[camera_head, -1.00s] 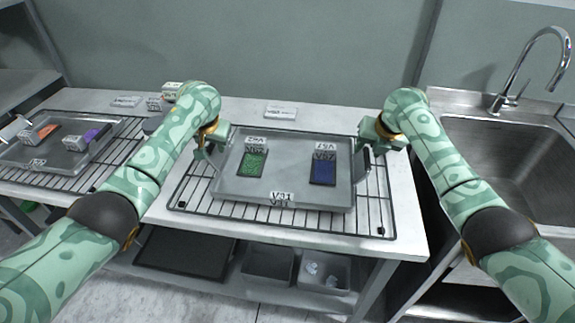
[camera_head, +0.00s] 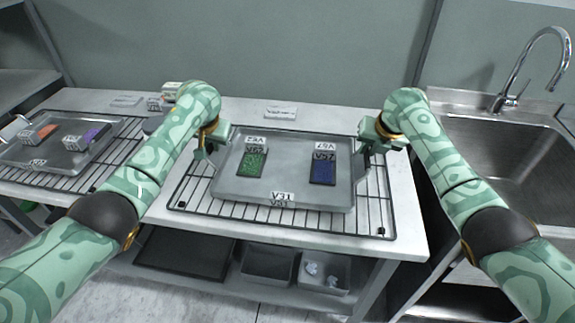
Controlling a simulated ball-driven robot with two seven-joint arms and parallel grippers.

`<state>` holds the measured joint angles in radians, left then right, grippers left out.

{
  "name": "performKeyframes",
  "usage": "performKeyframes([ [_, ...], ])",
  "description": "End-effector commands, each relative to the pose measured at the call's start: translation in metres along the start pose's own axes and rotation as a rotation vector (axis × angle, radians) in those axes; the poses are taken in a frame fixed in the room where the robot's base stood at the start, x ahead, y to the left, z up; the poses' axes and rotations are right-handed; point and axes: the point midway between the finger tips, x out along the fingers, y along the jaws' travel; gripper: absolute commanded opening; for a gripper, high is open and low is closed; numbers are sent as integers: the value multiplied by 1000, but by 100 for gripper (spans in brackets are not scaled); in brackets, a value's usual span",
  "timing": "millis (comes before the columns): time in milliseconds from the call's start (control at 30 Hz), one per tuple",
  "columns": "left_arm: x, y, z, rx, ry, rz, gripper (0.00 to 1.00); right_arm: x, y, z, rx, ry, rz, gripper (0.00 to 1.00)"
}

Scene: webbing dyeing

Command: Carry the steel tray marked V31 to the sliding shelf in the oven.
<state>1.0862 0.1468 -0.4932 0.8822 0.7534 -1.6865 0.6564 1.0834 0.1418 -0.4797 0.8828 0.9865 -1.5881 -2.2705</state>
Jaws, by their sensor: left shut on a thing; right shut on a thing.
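The steel tray marked V31 (camera_head: 228,190) is in the middle of the camera_head view, level, on or just above a black wire rack (camera_head: 375,222) on the white table. In it lie a green webbing piece (camera_head: 252,165) and a blue webbing piece (camera_head: 323,172), each with a white tag at its far end. My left gripper (camera_head: 206,150) is shut on the tray's left side handle. My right gripper (camera_head: 369,150) is shut on its right side handle. The fingertips are small and partly hidden. The oven and its sliding shelf are not in view.
A second tray (camera_head: 35,160) with orange and purple pieces sits on another rack at left. A white card (camera_head: 281,112) lies behind the tray. A sink (camera_head: 500,150) with a tall tap is at right. Bins (camera_head: 268,265) and a dark tray (camera_head: 185,252) are on the lower shelf.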

Motion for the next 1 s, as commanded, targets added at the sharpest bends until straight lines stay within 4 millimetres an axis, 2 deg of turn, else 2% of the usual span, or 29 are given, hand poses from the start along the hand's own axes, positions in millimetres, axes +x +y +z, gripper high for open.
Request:
performKeyframes([
  [767,0,-2,1,5,-3,-7,0,0,-2,1,0,-1,-4,0],
  [1000,-6,-4,-2,3,3,-8,0,-8,0,4,0,-7,-2,0],
])
